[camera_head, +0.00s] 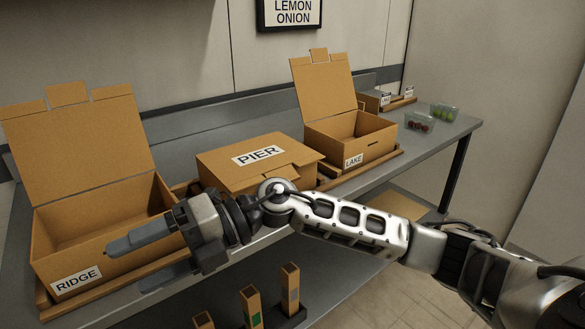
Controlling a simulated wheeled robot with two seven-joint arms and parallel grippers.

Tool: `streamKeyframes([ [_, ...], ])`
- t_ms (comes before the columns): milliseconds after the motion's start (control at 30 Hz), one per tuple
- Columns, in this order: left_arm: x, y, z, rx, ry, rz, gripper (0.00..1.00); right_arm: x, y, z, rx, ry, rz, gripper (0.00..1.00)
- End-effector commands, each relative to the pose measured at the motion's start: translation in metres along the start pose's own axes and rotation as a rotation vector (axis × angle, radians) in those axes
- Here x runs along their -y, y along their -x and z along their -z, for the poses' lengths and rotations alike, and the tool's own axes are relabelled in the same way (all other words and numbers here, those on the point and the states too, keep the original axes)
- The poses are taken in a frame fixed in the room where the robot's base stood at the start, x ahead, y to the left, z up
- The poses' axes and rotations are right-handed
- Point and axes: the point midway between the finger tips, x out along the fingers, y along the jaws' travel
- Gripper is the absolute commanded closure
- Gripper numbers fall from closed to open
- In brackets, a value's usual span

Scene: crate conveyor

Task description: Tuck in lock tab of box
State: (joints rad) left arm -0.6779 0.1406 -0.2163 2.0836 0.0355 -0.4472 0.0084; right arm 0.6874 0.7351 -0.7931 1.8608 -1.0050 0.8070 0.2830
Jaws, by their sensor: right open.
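The RIDGE box (75,283) stands at the left with its lid raised and a tab (68,93) on the lid's top edge. The PIER box (220,172) in the middle has its lid down, with a tab (284,172) at its front edge. I cannot tell whether that tab is tucked in. The LAKE box (375,148) behind it is open, with its lid up, a tab (319,55) on top and a slot in its front wall. My right gripper (122,246) is open and empty in front of the RIDGE box's opening. My left gripper is out of view.
The boxes stand in a row on wooden trays on a grey metal table (450,130). Clear punnets (420,122) of produce and small labelled crates (385,98) are at the far end. Tall cardboard holders (290,285) stand below the front edge. My right arm crosses before the PIER box.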

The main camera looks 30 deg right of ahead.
Motion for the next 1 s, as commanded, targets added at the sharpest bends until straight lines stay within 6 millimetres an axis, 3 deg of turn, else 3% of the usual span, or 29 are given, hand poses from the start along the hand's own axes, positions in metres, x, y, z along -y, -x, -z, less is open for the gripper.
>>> streamKeyframes([
  [100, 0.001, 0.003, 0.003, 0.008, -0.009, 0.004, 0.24, 0.007, 0.061, -0.034, -0.085, 0.218, 0.413, 0.24],
  [167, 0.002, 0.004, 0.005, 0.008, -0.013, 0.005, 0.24, 0.009, 0.103, -0.053, -0.092, 0.275, 0.620, 0.24],
  [300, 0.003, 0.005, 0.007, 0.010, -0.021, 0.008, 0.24, -0.006, 0.208, -0.089, -0.033, 0.304, 1.033, 0.24],
  [400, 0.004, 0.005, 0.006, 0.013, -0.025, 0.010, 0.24, -0.024, 0.269, -0.100, 0.031, 0.274, 1.232, 0.24],
  [500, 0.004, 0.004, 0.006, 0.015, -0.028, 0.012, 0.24, -0.038, 0.307, -0.102, 0.080, 0.238, 1.350, 0.24],
  [667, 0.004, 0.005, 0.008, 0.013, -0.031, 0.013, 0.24, -0.040, 0.326, -0.103, 0.106, 0.213, 1.411, 0.24],
  [1000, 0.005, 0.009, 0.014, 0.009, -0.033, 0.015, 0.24, 0.021, 0.315, -0.115, 0.101, 0.212, 1.410, 0.24],
])
